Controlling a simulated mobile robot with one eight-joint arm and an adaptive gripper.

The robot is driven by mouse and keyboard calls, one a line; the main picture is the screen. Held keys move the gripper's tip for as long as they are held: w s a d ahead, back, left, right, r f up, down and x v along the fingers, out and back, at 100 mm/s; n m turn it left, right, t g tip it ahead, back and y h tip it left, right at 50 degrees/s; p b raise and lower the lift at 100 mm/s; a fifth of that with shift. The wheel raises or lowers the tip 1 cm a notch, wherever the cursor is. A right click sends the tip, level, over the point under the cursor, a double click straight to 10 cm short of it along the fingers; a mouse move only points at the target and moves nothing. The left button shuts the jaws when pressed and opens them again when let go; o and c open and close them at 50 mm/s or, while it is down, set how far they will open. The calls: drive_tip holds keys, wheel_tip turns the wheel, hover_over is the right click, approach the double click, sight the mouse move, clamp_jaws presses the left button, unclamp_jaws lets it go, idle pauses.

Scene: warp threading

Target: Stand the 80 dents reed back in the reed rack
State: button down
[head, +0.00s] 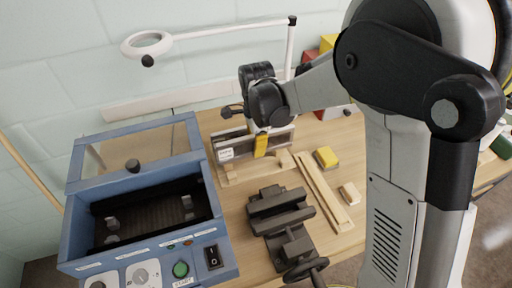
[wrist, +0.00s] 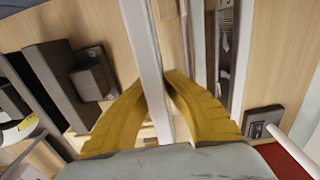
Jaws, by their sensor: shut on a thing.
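My gripper (head: 261,146) is at the wooden reed rack (head: 232,178) on the bench, its yellow fingers pointing down. In the wrist view its fingers (wrist: 168,90) are shut on a long pale metal bar (wrist: 146,60), which I take to be the top of the 80 dents reed. The reed stands upright at the rack in the head view, with a white label (head: 226,154) at its left end, too small to read. Another framed reed (wrist: 227,50) stands close to the right in the wrist view. Whether the held reed's lower edge sits in a slot is hidden.
A blue machine (head: 150,262) with an open lid stands at the left. A dark vise (head: 281,218) is in front of the rack. Wooden strips (head: 322,192), a yellow block (head: 326,157) and a small wooden block (head: 349,193) lie to the right. A lamp (head: 147,43) overhangs behind.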

sight(256, 167)
drive_tip(key=shift+f+b, duration=2)
drive_tip(key=shift+f, duration=0.95)
drive_tip(key=shift+f+b, duration=0.35)
drive_tip(key=shift+f, duration=0.1)
drive_tip(key=c, duration=1.5)
unclamp_jaws()
wheel_tip(256, 167, up, 12)
drive_tip(key=shift+r, duration=0.1)
drive_tip(key=s+d+r+n+t, duration=0.1)
drive_tip(key=s+d+n+t, duration=0.1)
drive_tip(key=s+d+n, duration=0.3)
drive_tip(key=s+d+r+n+t, duration=0.2)
drive_tip(key=s+d+n, duration=0.3)
drive_tip(key=s, duration=0.2)
drive_tip(key=s+d+r+n+t, duration=0.1)
drive_tip(key=s+d+n+t, duration=0.2)
drive_tip(key=s+d+n, duration=0.1)
drive_tip(key=shift+s+d+r+n, duration=0.2)
drive_tip(key=shift+s+d+n, duration=0.2)
drive_tip(key=shift+s+d, duration=0.4)
